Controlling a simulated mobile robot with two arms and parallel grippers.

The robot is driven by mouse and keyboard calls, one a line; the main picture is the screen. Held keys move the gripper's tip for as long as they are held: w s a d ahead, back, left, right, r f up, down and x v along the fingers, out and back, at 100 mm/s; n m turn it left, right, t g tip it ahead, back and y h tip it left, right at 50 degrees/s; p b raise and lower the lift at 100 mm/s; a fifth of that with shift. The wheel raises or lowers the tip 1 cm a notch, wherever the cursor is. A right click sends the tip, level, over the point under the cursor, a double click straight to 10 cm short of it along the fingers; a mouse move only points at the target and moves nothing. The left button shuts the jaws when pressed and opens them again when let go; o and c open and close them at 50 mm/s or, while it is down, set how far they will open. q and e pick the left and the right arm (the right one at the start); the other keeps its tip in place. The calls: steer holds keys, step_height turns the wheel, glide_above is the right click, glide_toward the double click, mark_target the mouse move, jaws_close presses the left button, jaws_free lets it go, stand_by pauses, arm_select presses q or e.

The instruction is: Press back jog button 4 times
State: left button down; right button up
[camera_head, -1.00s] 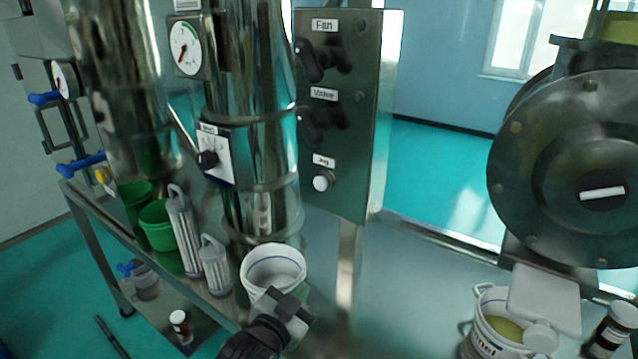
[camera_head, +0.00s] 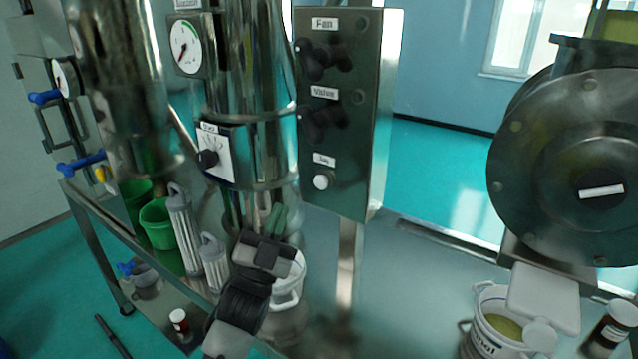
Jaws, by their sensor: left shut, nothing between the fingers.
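The jog button (camera_head: 321,182) is a round white button low on the grey control panel (camera_head: 345,205), under a small white label. Above it on the panel are the dark Valve knob (camera_head: 322,122) and the dark Fan knob (camera_head: 322,58). My left gripper (camera_head: 279,218) is shut and empty. It comes up from below, left of and lower than the jog button, apart from it, in front of the steel column. It partly hides a white bucket (camera_head: 290,285). My right gripper is not in view.
A steel column with a gauge (camera_head: 186,47) and a small dial box (camera_head: 215,155) stands left of the panel. A large round flange (camera_head: 560,165) and a labelled bucket (camera_head: 490,330) stand at right.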

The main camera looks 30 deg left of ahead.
mark_target(321, 182)
arm_select(q)
steer(key=shift+w, duration=0.15)
steer(key=w+b, duration=0.2)
steer(key=w, duration=0.6)
steer(key=shift+w+d, duration=0.3)
steer(key=shift+d, duration=0.05)
stand_by(1.7)
steer(key=shift+w, duration=0.4)
steer(key=shift+w+b, duration=0.3)
steer(key=shift+w, duration=0.15)
stand_by(0.6)
steer(key=shift+s, duration=0.9)
